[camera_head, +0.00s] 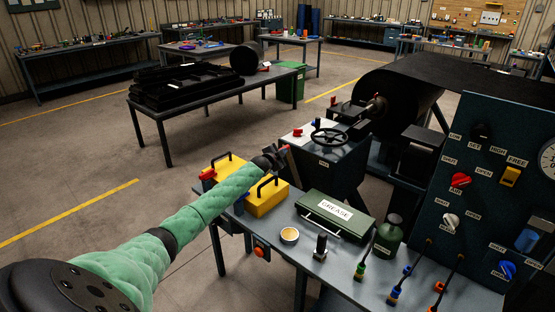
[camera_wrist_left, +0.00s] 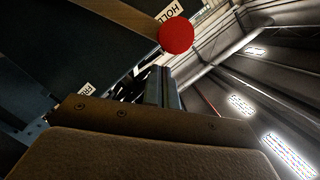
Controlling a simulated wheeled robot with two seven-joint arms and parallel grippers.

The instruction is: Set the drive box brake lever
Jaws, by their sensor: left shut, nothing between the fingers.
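The drive box (camera_head: 335,178) is a dark cabinet with a handwheel (camera_head: 330,137) on its top, beyond the bench in the head view. My left gripper (camera_head: 273,157) is at its left side, shut and empty. A small red part shows at the gripper's tip in the head view. In the left wrist view a round red knob (camera_wrist_left: 176,36), apparently the brake lever's, is just beyond the shut fingers (camera_wrist_left: 160,88). It is beside the HOLD label (camera_wrist_left: 172,11); another label, partly hidden, reads FR. I cannot tell whether fingers and knob touch. The lever's shaft is mostly hidden.
Two yellow cases (camera_head: 265,199) with black handles lie below the left gripper on the bench. A green GREASE box (camera_head: 335,214), a dark green can (camera_head: 388,236) and several levers stand to the right. A control panel (camera_head: 500,130) rises at the right.

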